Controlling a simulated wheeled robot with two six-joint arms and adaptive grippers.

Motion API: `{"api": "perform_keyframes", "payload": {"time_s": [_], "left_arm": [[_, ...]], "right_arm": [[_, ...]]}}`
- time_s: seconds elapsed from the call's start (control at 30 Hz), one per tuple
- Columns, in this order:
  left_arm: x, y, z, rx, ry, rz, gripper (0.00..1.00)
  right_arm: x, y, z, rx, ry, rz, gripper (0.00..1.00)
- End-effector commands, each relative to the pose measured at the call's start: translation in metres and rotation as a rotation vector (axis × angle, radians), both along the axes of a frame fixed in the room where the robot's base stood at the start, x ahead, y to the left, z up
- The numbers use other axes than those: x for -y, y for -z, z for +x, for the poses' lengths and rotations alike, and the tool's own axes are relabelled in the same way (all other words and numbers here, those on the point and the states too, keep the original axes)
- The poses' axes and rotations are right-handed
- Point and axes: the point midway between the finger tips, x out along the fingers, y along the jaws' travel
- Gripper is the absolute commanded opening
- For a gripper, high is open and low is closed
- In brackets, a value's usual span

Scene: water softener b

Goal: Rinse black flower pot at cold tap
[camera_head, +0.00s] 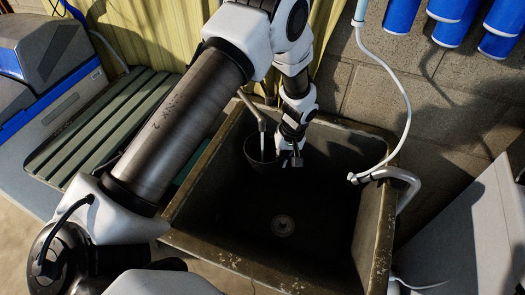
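The black flower pot (255,165) is at the back left of the dark sink (345,225), with its opening facing up. The tap (261,118) comes down over the pot, and a thin pale streak, which looks like running water, drops from its end into the opening. My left gripper (293,160) reaches down from above at the pot's right side. It appears shut on the pot's rim, holding it above the sink floor, though the fingertips are small and partly hidden. My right gripper is not in view.
A pale hose (388,70) hangs to a curved white pipe (392,173) at the sink's right rim. The drain (283,225) and the sink's front and right are clear. A green slatted surface (95,125) lies left. Blue cylinders (448,20) hang on the block wall.

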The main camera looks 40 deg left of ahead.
Motion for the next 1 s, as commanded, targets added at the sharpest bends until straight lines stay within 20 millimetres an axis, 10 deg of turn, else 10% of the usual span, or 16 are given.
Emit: {"api": "perform_keyframes", "payload": {"time_s": [1.0], "left_arm": [[0.009,0.001,-0.076,0.001,0.001,0.001,0.0]], "right_arm": [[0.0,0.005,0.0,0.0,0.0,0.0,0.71]]}}
